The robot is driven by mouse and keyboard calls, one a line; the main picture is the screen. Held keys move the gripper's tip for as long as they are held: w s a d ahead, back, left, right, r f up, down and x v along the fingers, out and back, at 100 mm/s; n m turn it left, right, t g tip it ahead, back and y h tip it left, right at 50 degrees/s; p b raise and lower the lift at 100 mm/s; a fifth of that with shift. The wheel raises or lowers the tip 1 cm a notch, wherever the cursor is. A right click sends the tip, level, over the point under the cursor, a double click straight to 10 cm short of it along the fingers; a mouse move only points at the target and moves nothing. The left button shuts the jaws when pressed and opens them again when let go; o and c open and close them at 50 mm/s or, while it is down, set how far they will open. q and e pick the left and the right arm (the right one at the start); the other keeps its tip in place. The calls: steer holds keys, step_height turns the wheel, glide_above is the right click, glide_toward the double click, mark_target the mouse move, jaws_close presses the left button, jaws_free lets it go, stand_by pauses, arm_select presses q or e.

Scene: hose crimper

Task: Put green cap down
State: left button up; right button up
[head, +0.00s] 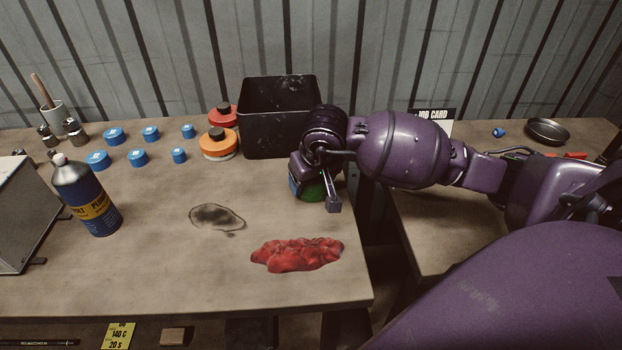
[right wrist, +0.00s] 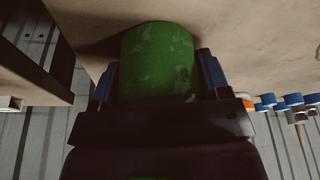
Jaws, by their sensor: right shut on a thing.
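The green cap (right wrist: 158,62) is a worn green cylinder with pale scuffs. In the right wrist view it sits between the two blue fingers of my right gripper (right wrist: 158,80), which are shut on it. In the head view my right gripper (head: 318,190) is at the right part of the workbench, in front of the black bin, and a bit of the green cap (head: 311,191) shows under it. The cap is at or just above the bench top; I cannot tell if it touches. My left gripper is not in view.
A black bin (head: 275,130) stands behind my right gripper. A red crumpled cloth (head: 297,255) lies in front. Orange (head: 219,148) and red (head: 222,117) round containers, several blue caps (head: 138,158) and a blue bottle (head: 86,197) stand left. A gap separates the bench from the right table (head: 430,215).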

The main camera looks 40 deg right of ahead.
mark_target(320, 185)
steer(key=shift+f, duration=0.1)
steer(key=o, duration=1)
steer(key=shift+c, duration=0.2)
steer(key=shift+r, duration=0.45)
steer(key=v, duration=1)
steer(key=shift+p, duration=0.4)
steer(key=shift+v, duration=0.8)
steer(key=shift+r, duration=0.1)
